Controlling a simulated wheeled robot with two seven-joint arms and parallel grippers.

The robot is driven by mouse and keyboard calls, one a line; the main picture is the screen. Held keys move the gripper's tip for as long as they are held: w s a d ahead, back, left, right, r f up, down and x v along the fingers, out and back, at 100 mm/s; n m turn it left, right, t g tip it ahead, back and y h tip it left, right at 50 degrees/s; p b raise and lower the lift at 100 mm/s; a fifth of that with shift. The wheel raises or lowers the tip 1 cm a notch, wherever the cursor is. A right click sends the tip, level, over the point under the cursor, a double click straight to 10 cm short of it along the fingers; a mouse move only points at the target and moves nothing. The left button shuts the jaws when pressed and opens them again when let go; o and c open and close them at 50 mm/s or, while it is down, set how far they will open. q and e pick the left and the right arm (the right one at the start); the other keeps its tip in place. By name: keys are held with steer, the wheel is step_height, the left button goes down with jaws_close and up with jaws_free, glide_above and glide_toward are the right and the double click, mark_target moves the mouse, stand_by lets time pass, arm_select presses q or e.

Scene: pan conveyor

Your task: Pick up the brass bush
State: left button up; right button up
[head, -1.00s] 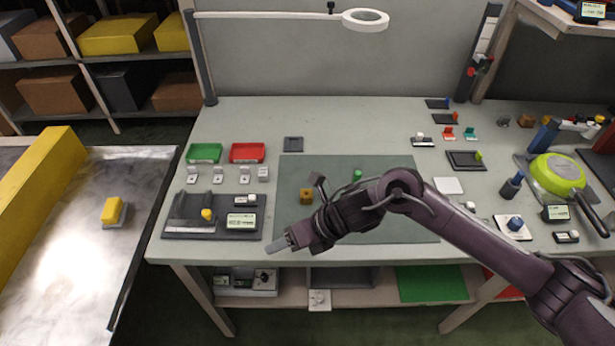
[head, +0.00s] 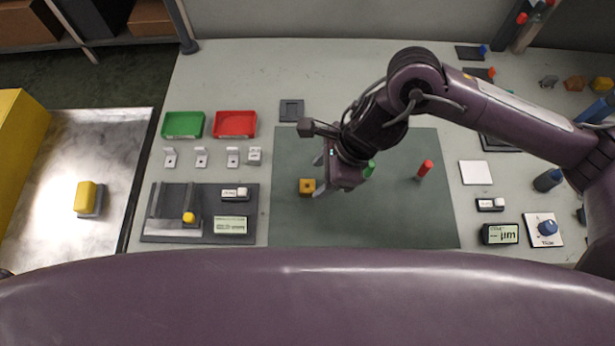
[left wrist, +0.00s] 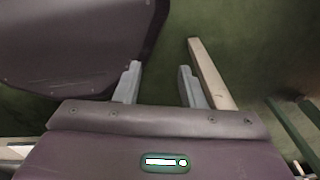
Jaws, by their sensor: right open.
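The brass bush (head: 307,187), a small brass-coloured block with a dark hole on top, sits on the dark green mat (head: 290,225) near its left side. My right gripper (head: 320,174) is open just right of the bush, its fingers pointing left and down. One finger appears close to the bush; I cannot tell whether they touch. Nothing shows between the fingers. My left gripper (left wrist: 159,84) shows only in the left wrist view, open and empty above the green floor.
A green peg (head: 369,169) and a red peg (head: 424,170) stand on the mat right of the bush. A dark fixture (head: 170,228) with a yellow knob lies left of the mat. Green (head: 183,125) and red (head: 236,124) trays lie behind it.

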mark_target(310, 186)
steer(key=p+x, duration=0.1)
steer(key=x, duration=0.2)
steer(key=shift+a+f+p, duration=0.15)
steer(key=shift+a+p, duration=0.15)
steer(key=shift+x, duration=0.95)
steer(key=shift+f, duration=0.15)
steer(key=shift+w, duration=0.1)
steer(key=c, duration=0.7)
arm_select(q)
steer(key=shift+w+r, duration=0.2)
steer(key=shift+r, duration=0.3)
steer(key=shift+w+r, duration=0.15)
steer(key=shift+r, duration=0.3)
arm_select(e)
steer(key=c, duration=0.4)
steer(key=shift+c, duration=0.2)
